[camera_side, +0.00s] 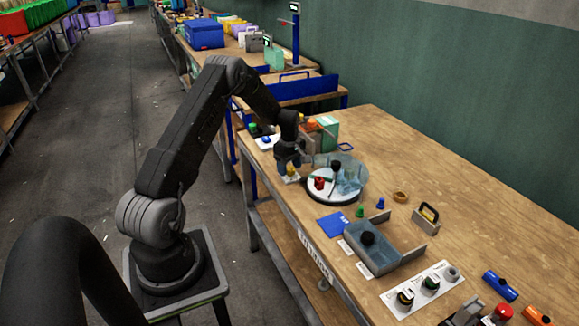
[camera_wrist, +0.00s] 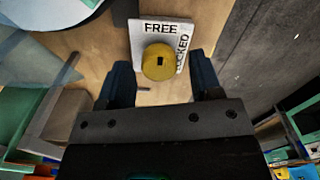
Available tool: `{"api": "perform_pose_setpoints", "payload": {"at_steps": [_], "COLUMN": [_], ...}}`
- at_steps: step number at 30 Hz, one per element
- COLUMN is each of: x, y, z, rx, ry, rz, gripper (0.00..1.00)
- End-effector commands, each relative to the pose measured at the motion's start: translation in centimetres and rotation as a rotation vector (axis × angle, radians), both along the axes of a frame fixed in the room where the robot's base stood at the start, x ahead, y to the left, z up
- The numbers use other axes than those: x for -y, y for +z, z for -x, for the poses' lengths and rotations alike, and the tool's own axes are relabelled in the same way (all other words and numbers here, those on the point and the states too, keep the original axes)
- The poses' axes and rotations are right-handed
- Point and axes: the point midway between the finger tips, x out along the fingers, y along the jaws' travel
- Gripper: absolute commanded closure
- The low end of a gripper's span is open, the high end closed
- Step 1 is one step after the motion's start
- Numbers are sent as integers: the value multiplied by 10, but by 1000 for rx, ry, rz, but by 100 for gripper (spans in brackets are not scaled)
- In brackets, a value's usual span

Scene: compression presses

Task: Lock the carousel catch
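The carousel catch is a yellow round knob (camera_wrist: 158,66) with a small dark mark on its face. It sits on a white plate (camera_wrist: 135,35) printed FREE along the top and LOCKED along the right side; which word the mark points to is unclear. My gripper (camera_wrist: 160,72) is open, with one fingertip on each side below the knob, holding nothing. In the side view my gripper (camera_side: 289,163) is low over the plate (camera_side: 290,179) at the table's near edge. The carousel (camera_side: 322,197), a round turntable with a clear cover, stands just right of it.
A blue-grey tray (camera_side: 383,262) with a dark ball, a blue square (camera_side: 333,224) and green and blue pegs lie nearer the camera. A white panel with knobs (camera_side: 420,289) is further right. A green box (camera_side: 328,127) stands behind my gripper. The table's back right is clear.

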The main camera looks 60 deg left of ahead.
Motion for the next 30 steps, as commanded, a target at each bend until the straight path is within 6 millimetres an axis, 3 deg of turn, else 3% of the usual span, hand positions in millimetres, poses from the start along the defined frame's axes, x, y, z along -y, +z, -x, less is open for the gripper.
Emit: {"api": "perform_pose_setpoints", "payload": {"at_steps": [2,14,23,30], "x": [0,0,0,0], "y": [0,0,0,0], "z": [0,0,0,-1], "rx": [0,0,0,0], "ry": [0,0,-33,-161], "rz": [0,0,1,2], "gripper": [49,87,89,89]}}
